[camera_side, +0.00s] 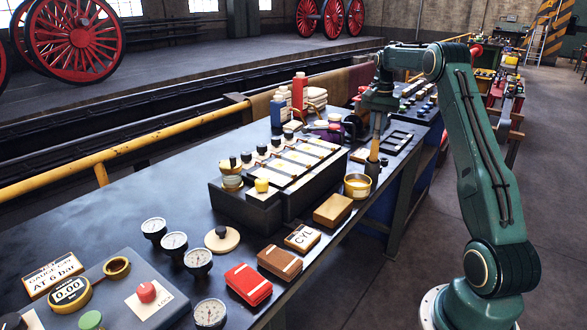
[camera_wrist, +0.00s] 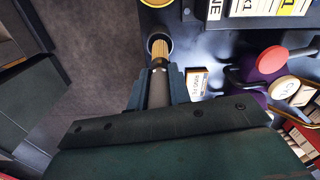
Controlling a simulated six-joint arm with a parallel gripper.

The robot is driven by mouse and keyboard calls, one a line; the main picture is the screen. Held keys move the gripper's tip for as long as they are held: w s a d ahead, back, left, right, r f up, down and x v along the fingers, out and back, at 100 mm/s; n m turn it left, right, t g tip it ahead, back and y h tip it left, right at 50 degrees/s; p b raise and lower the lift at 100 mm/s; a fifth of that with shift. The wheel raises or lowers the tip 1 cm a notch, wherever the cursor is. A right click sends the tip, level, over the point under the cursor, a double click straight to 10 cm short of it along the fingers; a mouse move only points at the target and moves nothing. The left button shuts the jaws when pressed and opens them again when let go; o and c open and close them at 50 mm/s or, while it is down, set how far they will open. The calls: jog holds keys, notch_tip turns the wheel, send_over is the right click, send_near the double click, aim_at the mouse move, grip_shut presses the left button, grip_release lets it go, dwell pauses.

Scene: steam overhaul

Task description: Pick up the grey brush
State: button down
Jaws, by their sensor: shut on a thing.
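The grey brush (camera_side: 375,147) stands upright, with tan bristles at its lower end. In the wrist view its grey handle (camera_wrist: 156,92) runs between my jaws and the bristles point away from the camera. My gripper (camera_side: 379,112) is shut on the handle from above; its jaws (camera_wrist: 158,80) lie on either side of it. A small dark cup (camera_side: 371,170) is directly below the bristles, and its round rim surrounds the bristle end in the wrist view. I cannot tell whether the bristles are inside the cup or just above it.
A yellow-rimmed tin (camera_side: 357,190) stands close by at the bench edge, with a tan block (camera_side: 333,211) in front. A dark rack (camera_side: 262,207) with white-labelled boxes is to the left. Gauges and a red cloth (camera_side: 248,285) lie nearer the camera. The floor beyond the edge is clear.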

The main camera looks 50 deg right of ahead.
notch_tip(320, 180, up, 13)
jog(key=shift+f, duration=0.1)
dwell(0.4)
jog(key=shift+a, duration=0.15)
dwell(0.6)
jog(key=s+a+f+n, duration=0.1)
jog(key=s+a+n, duration=0.1)
jog(key=a+n, duration=0.2)
jog(key=s+a+f+n, duration=0.1)
jog(key=a+n, duration=0.3)
jog(key=a, duration=0.7)
jog(key=shift+s, duration=0.7)
